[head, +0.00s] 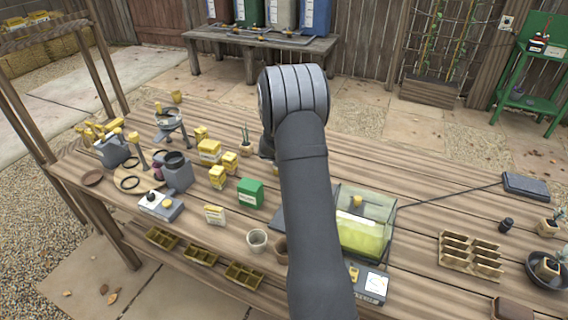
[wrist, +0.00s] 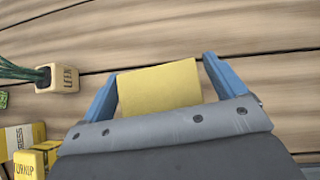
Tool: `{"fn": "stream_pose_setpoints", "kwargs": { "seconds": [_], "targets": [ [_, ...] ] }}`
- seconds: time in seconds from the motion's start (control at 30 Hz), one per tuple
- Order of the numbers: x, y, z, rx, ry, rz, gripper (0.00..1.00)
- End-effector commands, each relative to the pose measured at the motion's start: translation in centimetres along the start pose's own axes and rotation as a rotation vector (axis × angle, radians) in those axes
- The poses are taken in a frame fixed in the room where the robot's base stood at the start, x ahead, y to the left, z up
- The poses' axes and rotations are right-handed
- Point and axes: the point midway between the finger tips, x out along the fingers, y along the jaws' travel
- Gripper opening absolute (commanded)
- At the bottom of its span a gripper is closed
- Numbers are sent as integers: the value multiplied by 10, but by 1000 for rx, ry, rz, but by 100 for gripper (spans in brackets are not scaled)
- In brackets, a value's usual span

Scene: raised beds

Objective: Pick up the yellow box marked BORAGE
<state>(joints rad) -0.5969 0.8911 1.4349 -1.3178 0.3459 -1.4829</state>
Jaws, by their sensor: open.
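In the wrist view a plain yellow box (wrist: 160,88) lies between the two blue fingers of my gripper (wrist: 159,68). The gripper is open, with one finger close along each side of the box; I cannot tell whether either touches. No lettering shows on the visible face, so I cannot confirm that it reads BORAGE. The palm hides the box's near part.
A small pot marked LEEK (wrist: 57,78) stands left of my gripper, with yellow boxes marked CRESS (wrist: 18,138) and TURNIP (wrist: 24,165) nearer. The head view also shows a green box (head: 250,193) and a clear bin (head: 382,215). Bare planks lie beyond the gripper.

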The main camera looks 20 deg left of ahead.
Motion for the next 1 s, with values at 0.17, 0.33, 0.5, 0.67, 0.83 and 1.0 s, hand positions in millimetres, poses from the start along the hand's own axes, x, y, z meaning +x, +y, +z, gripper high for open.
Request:
{"fn": "stream_pose_setpoints", "kwargs": {
  "seconds": [0.17, 0.33, 0.5, 0.67, 0.83, 1.0],
  "targets": [
    [0, 0, 0, 0, 0, 0, 68],
    [0, 0, 0, 0, 0, 0, 39],
    [0, 0, 0, 0, 0, 0, 38],
    [-2, 0, 2, 1, -1, 0, 38],
    [-11, 0, 12, 2, -2, -1, 38],
    [-28, 0, 29, 3, -4, 0, 38]
  ]
}}
